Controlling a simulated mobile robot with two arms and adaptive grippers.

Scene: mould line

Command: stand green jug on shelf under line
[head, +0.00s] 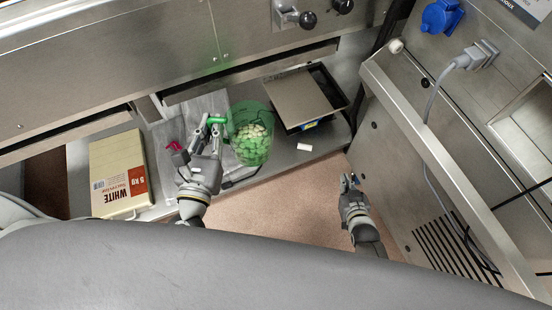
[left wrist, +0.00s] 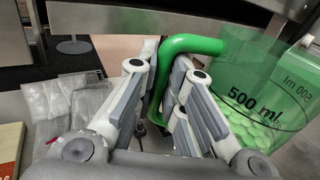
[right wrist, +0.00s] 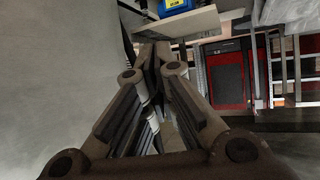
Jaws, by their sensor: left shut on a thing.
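The green jug (head: 251,134) is see-through and holds pale green pellets. In the head view it is over the shelf (head: 280,159) under the line; I cannot tell whether its base touches the shelf. My left gripper (head: 215,126) is shut on the jug's handle, at the jug's left side. In the left wrist view the green handle (left wrist: 190,46) lies between the fingers (left wrist: 160,75), and the jug body (left wrist: 250,95) with its "500 ml" mark is at the right. My right gripper (head: 350,182) is empty, off the shelf's front; its fingertips look close together in the right wrist view (right wrist: 155,55).
Grey bags (head: 175,130) and a magenta item (head: 177,150) lie left of the jug. A black bin with a tan board (head: 298,98) stands at the right, near a small white piece (head: 304,147). A slanted metal panel (head: 420,140) bounds the right.

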